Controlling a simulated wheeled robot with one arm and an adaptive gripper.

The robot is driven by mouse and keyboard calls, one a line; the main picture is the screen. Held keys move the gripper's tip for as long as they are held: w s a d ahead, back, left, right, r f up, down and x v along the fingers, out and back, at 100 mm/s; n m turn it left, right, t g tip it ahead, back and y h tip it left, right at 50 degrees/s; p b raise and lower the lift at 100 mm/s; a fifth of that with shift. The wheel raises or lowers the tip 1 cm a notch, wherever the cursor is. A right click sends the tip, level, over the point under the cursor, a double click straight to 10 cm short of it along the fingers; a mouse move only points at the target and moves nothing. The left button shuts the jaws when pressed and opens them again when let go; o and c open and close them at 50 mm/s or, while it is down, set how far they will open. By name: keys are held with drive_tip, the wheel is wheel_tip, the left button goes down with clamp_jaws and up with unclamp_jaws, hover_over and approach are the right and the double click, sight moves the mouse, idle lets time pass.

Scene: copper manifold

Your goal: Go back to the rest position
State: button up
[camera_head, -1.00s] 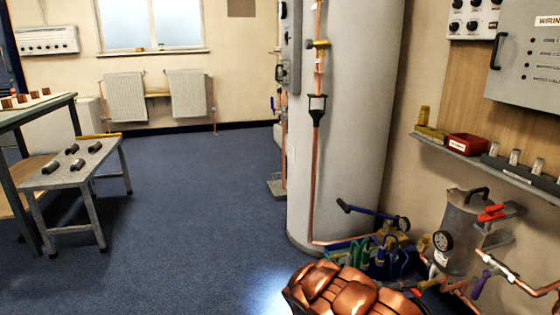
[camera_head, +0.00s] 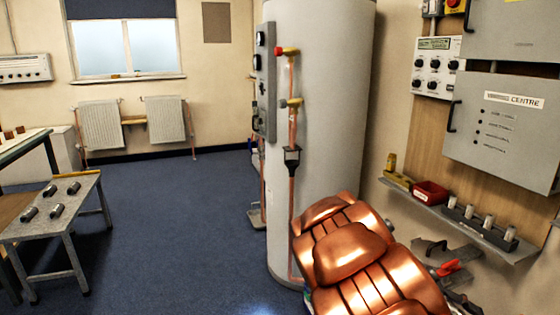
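The task names no object. A copper-coloured, segmented part of my arm fills the lower right of the head view, in front of the tall grey cylinder (camera_head: 325,120) and the wall shelf. My gripper and its fingertips do not show in this view. Whether it holds anything cannot be seen. The foot of the cylinder is partly hidden behind my arm.
A shelf (camera_head: 515,247) with a red bin (camera_head: 430,191) juts out at right, below a grey wiring-centre box (camera_head: 503,145). Copper pipework (camera_head: 292,125) runs along the cylinder. A low bench (camera_head: 70,220) stands left. The blue floor (camera_head: 180,220) between is clear.

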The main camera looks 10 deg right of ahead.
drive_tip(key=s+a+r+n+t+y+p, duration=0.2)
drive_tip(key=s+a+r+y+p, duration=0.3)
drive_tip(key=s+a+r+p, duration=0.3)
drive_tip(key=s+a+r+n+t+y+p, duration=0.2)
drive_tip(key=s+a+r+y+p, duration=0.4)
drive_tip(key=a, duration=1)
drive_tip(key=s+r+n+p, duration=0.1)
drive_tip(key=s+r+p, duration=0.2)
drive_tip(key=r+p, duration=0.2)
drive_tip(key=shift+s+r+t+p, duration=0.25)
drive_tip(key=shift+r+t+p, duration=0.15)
drive_tip(key=shift+p, duration=0.35)
